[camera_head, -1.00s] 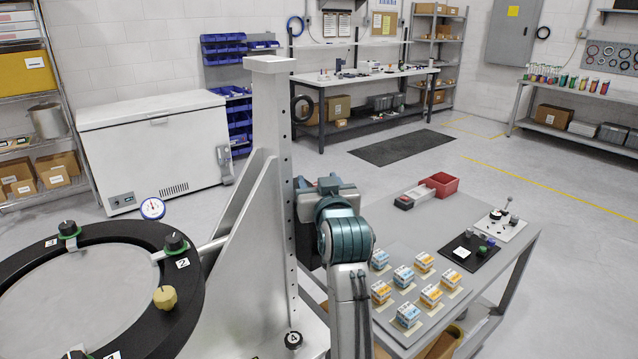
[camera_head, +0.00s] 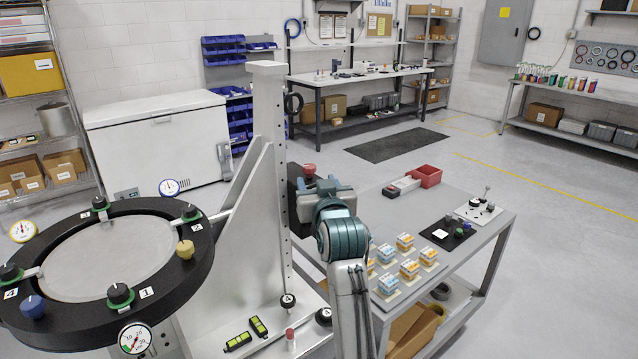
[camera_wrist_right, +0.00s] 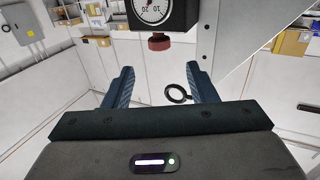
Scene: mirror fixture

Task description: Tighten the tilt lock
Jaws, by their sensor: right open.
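A red knob (camera_head: 309,169) sits on a dark box (camera_head: 296,190) beside the upright column (camera_head: 270,150) of the mirror fixture. In the right wrist view the red knob (camera_wrist_right: 159,42) shows on the edge of the black box (camera_wrist_right: 180,12), which carries a white dial (camera_wrist_right: 152,8). No label shows whether this knob is the tilt lock. My right gripper (camera_wrist_right: 160,86) is open and empty, its fingers apart from the knob, which lies beyond the gap between them. My left gripper is not in view.
The black mirror ring (camera_head: 100,312) with numbered knobs and dials fills the left. Black knobs (camera_head: 287,300), green-yellow levels (camera_head: 258,326) and a small red-topped cylinder (camera_head: 290,336) are on the fixture base. A cart (camera_head: 490,212) with small boxes stands right of my arm.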

